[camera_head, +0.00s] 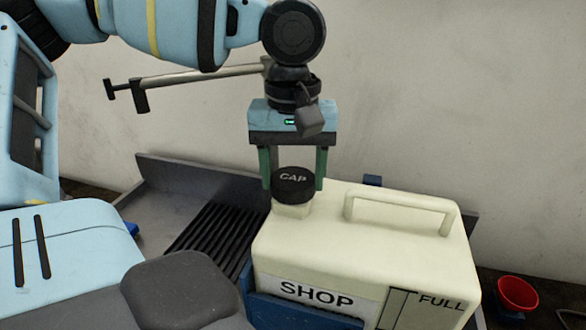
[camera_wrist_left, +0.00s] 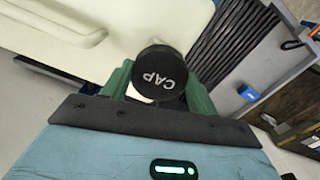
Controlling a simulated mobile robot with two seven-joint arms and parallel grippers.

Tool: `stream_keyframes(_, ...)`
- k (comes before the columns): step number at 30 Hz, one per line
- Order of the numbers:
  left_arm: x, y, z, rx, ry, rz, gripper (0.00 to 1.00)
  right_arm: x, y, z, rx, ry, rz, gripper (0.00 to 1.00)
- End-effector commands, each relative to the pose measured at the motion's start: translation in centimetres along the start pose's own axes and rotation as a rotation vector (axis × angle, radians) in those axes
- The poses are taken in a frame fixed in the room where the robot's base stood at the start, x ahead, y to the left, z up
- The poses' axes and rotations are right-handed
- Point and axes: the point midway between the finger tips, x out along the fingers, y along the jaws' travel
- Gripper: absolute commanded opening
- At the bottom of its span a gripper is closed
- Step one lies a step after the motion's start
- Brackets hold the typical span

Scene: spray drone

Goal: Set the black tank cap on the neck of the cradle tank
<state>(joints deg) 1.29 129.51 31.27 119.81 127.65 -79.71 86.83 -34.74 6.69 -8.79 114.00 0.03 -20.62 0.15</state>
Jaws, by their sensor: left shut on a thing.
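The black cap (camera_head: 293,184), lettered CAP, is between the green fingers of my left gripper (camera_head: 294,178), which points down and is shut on it. The cap also shows between the fingers in the left wrist view (camera_wrist_left: 160,80). The cream tank (camera_head: 360,245), marked SHOP and FULL, sits in a blue cradle (camera_head: 300,312). The tank's neck (camera_head: 291,210) shows directly under the cap, which looks level and lined up with it. I cannot tell whether the cap is fully seated. My right gripper is not in view.
A grey tray (camera_head: 170,178) with a black ribbed mat (camera_head: 213,238) lies left of the tank. The tank's handle (camera_head: 400,203) rises right of the cap. A red cup (camera_head: 517,293) stands at far right. A pale wall is behind.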

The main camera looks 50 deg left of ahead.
Motion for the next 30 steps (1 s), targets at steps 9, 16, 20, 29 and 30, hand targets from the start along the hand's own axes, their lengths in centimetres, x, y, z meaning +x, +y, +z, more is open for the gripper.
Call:
stream_keyframes(9,0.4,0.0,0.1,0.000,0.000,0.000,0.37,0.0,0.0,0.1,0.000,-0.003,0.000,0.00)
stream_keyframes(16,0.5,0.0,0.0,0.000,0.000,0.000,0.78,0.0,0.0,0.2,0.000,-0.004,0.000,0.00)
stream_keyframes(20,0.5,0.0,0.0,0.000,0.000,0.000,0.84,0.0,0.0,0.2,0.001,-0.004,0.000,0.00)
stream_keyframes(29,-0.3,0.0,0.0,-0.001,0.003,0.001,0.84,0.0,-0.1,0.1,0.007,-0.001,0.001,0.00)
stream_keyframes(30,-0.8,0.1,0.0,-0.001,0.004,0.002,0.84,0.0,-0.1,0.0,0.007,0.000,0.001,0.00)
